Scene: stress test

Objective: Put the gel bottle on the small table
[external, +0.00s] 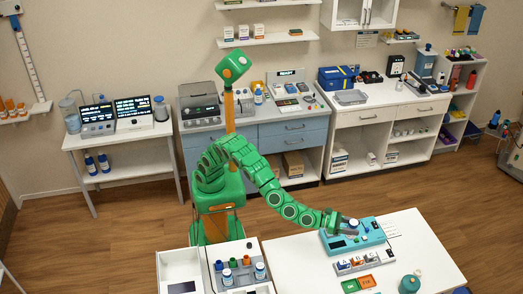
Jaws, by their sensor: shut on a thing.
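My gripper (345,226) is low over the teal device on the white front table (436,254). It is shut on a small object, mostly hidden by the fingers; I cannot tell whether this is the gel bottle. No bottle in view can be surely named as the gel bottle. A white bottle with a blue label (258,95) stands on the blue-fronted counter. A small white table (76,142) at the left carries two screened devices, with blue bottles on its lower shelf; I cannot tell whether it is the task's small table.
The teal device (334,243), a labelled rack (378,262), green and orange blocks and a round teal container (409,284) crowd the front table. Its right part is clear. A tray of bottles (238,255) is at front left. Open wooden floor (130,225) lies between the furniture.

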